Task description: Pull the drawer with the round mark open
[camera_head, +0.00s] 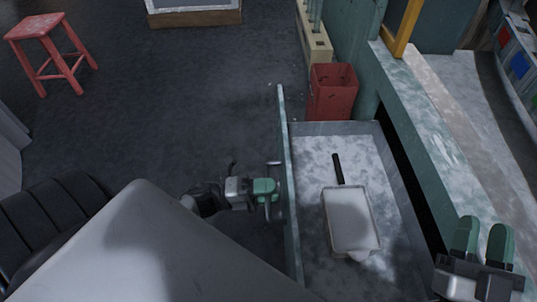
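A grey-green drawer (290,195) stands well out from the bench, so its inside shows from above. Its front faces left and is seen nearly edge-on; no round mark can be seen on it. A metal handle (273,163) sticks out from that front. My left gripper (265,188) is at the handle, its green fingers appearing closed around the bar. My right gripper (483,241) is over the bench top at the lower right, its two green fingers apart with nothing between them.
A pale pan-like thing with a black handle (350,219) lies in the drawer. A red bin (332,92) stands just beyond the drawer. The bench top (440,115) runs along the right. A red stool (49,43) stands far left. The dark floor between is clear.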

